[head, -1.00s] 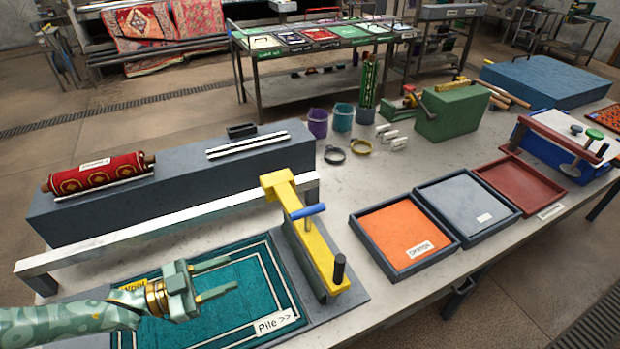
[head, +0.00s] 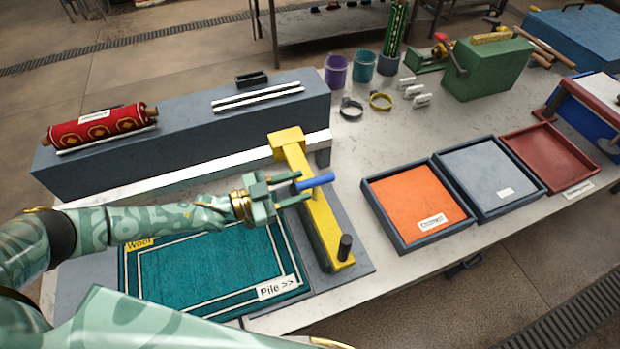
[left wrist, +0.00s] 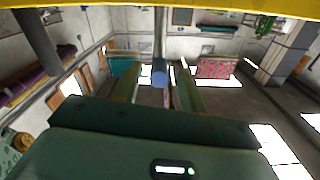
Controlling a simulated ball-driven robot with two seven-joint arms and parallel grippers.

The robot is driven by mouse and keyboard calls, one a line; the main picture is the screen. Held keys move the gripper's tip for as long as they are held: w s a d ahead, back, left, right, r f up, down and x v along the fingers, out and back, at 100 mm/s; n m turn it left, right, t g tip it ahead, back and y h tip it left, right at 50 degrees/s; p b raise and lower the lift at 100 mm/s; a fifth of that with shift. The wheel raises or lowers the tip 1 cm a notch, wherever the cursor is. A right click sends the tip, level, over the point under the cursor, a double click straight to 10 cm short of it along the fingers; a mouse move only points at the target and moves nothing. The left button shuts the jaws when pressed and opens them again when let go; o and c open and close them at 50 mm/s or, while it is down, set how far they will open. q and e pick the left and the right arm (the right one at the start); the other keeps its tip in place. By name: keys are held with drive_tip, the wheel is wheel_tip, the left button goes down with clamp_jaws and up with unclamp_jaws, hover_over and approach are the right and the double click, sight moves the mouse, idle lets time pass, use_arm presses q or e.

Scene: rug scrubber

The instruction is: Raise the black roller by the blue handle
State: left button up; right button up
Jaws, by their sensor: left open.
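The blue handle (head: 318,181) sticks out sideways from the yellow arm (head: 318,215) of the rug fixture. My left gripper (head: 304,186) is open at the handle's left end, with one finger on each side of it. In the left wrist view the handle's round end (left wrist: 159,76) shows between the two fingers; I cannot tell whether they touch it. A black upright cylinder (head: 345,246) stands at the near end of the yellow arm. I cannot tell whether it is the black roller; no other roller shows clearly. My right gripper is not in view.
A teal rug (head: 205,270) lies under my left forearm. A white rail (head: 200,175) and a long grey block (head: 190,135) stand behind it. An orange-filled tray (head: 375,225), a grey tray (head: 480,180) and a red tray (head: 550,155) are to the right.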

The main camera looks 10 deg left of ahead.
sight(314, 182)
use_arm(q)
drive_tip(key=x, duration=0.2)
drive_tip(key=shift+w+d, duration=0.1)
drive_tip(key=shift+d, duration=0.2)
drive_tip(key=shift+w+d, duration=0.35)
drive_tip(key=shift+d, duration=0.1)
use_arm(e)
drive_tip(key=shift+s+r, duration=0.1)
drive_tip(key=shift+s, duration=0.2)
use_arm(q)
clamp_jaws()
wheel_tip(314, 182, up, 5)
drive_tip(key=p, duration=0.4)
drive_tip(key=shift+r, duration=0.15)
drive_tip(key=shift+w, duration=0.1)
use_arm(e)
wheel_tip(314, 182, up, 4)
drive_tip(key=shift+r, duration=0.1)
